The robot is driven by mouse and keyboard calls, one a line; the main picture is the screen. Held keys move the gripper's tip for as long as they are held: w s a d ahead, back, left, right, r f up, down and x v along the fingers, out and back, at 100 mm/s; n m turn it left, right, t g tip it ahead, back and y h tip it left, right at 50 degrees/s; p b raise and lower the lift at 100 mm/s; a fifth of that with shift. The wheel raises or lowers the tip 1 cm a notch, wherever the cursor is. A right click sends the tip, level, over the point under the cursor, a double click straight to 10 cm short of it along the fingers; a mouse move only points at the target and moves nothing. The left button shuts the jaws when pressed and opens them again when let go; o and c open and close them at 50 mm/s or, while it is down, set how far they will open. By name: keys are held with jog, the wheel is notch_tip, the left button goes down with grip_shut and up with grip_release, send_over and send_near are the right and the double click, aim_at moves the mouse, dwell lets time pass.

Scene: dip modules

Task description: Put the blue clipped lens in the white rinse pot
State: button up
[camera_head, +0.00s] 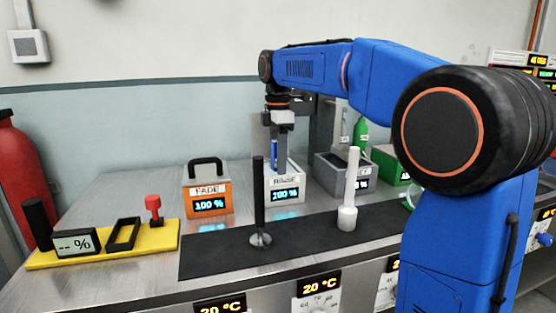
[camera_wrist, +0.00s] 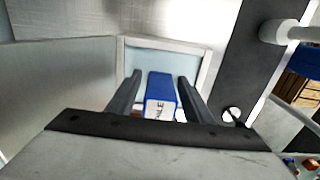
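The blue clipped lens (camera_wrist: 161,88) stands between the two fingers of my gripper (camera_wrist: 159,80), with a pale labelled top towards the wrist camera. In the head view the lens (camera_head: 273,156) shows as a blue strip beside a finger, at the mouth of the white rinse pot (camera_head: 286,182). The gripper (camera_head: 280,158) points down over this pot. Its fingers look apart, with narrow gaps beside the lens. The pot's pale rim (camera_wrist: 205,70) surrounds the lens in the wrist view. The lens's lower end is hidden.
An orange FADE pot (camera_head: 207,203) with a black handle stands to the left, a grey pot (camera_head: 330,166) to the right. A black rod (camera_head: 258,200) and a white rod (camera_head: 349,190) stand upright on the dark mat (camera_head: 205,256) in front. A yellow tray (camera_head: 100,252) lies far left.

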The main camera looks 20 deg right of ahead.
jog(key=shift+r, duration=0.1)
notch_tip(320, 180, up, 12)
jog(key=shift+r, duration=0.1)
dwell(0.6)
jog(key=shift+s, duration=0.1)
